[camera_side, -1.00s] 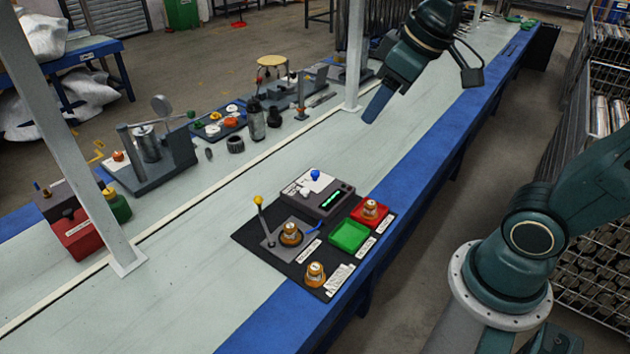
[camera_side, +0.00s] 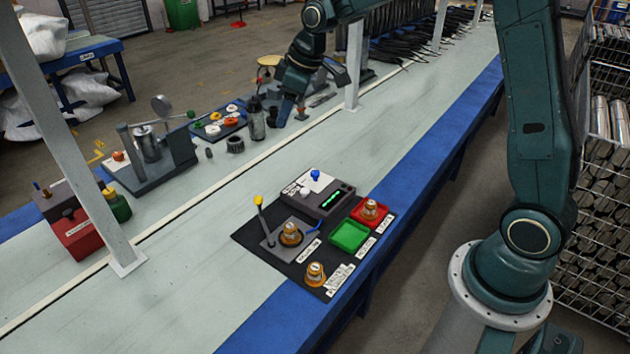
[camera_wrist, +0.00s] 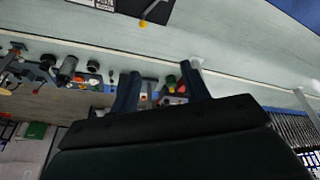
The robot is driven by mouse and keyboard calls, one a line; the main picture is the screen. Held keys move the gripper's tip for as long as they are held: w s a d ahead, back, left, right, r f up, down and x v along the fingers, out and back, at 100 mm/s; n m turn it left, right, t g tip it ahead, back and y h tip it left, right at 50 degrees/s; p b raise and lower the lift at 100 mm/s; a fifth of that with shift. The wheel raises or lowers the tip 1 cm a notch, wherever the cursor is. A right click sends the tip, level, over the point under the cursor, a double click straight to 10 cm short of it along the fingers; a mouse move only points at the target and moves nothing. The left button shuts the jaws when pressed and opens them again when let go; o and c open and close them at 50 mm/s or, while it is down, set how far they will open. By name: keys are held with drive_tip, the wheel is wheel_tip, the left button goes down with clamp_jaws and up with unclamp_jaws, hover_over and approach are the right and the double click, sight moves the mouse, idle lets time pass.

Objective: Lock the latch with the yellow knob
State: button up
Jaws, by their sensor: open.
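The latch's yellow knob (camera_side: 258,200) tops a grey lever (camera_side: 265,222) that stands nearly upright, leaning slightly left, at the left of the black mat in the side view. An orange-brown pump part (camera_side: 290,234) sits beside the lever in its grey fixture. My gripper (camera_side: 302,108) is far behind the latch, over the back of the bench near the small tools. In the wrist view my gripper (camera_wrist: 160,68) shows two spread fingers with nothing held between them. The yellow knob (camera_wrist: 143,24) shows there beyond the fingertips, near the top edge.
On the black mat stand a grey box with a blue knob (camera_side: 315,175), a green tray (camera_side: 350,236), a red tray (camera_side: 384,215) and another orange-brown part (camera_side: 315,274). Tools and a white post (camera_side: 355,55) line the bench's back. The bench left of the mat is clear.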

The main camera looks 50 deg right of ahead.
drive_tip(key=w+d+f+n, duration=0.1)
drive_tip(key=w+f, duration=0.3)
drive_tip(key=f, duration=0.4)
drive_tip(key=w+d+f+n+y, duration=0.1)
drive_tip(key=w+f, duration=0.2)
drive_tip(key=f, duration=0.6)
drive_tip(key=w+d+f+n+g, duration=0.1)
drive_tip(key=w+f, duration=0.3)
drive_tip(key=f, duration=0.5)
drive_tip(key=shift+w+d+n+y, duration=0.3)
drive_tip(key=shift+d+y, duration=0.1)
drive_tip(key=shift+d, duration=0.2)
drive_tip(key=shift+x, duration=6.9)
drive_tip(key=shift+w, duration=0.1)
clamp_jaws()
